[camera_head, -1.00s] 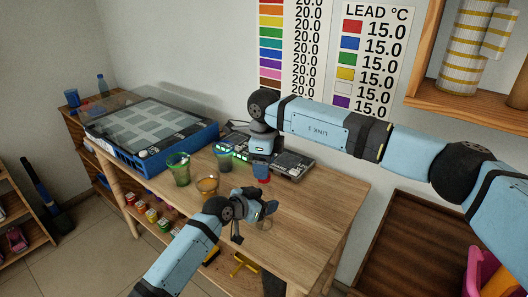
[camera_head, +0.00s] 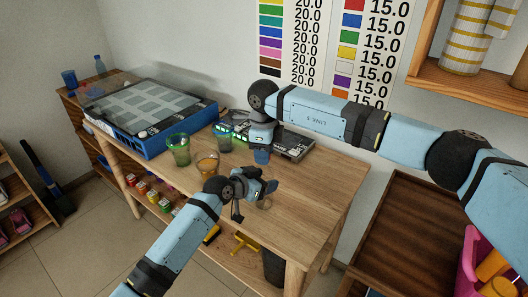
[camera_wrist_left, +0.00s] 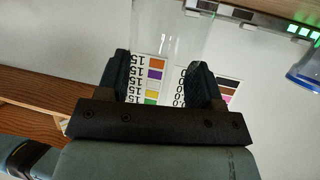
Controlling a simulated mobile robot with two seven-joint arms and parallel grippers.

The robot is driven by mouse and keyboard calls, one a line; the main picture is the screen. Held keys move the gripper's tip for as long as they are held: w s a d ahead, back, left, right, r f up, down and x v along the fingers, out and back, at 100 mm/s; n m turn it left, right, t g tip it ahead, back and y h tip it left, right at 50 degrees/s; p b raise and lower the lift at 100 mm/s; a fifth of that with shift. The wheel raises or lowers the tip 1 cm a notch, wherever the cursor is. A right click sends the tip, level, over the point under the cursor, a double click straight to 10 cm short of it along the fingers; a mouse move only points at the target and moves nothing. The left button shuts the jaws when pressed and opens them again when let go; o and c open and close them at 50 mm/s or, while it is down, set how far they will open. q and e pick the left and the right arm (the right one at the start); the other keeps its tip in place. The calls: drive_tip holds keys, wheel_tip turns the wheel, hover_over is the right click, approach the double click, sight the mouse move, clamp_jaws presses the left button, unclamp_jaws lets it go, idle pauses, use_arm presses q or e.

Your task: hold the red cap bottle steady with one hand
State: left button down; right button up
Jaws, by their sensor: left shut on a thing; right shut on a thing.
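My left gripper (camera_head: 266,189) is over the front part of the wooden table. In the left wrist view its two fingers (camera_wrist_left: 165,80) are shut on a clear, see-through vessel (camera_wrist_left: 170,35), whose far end runs out of the top of the picture. I see no red cap on it, so I cannot tell whether it is the red cap bottle. My right gripper (camera_head: 262,141) points down behind the left one and is shut on a blue cup (camera_head: 261,156). A blue-rimmed clear cup (camera_wrist_left: 305,70) also shows at the right of the left wrist view.
A green cup (camera_head: 178,148), a grey-green cup (camera_head: 222,139) and an amber cup (camera_head: 207,167) stand on the wooden table (camera_head: 318,190). A blue glass-topped case (camera_head: 195,126) lies at the back left. A dark device (camera_head: 293,144) lies behind the right gripper. The table's right side is clear.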

drive_tip(key=o, duration=1.1)
drive_tip(key=shift+r, duration=0.1)
wheel_tip(320, 180, up, 12)
drive_tip(key=shift+f, duration=0.1)
use_arm(q)
drive_tip(key=shift+c, duration=0.9)
unclamp_jaws()
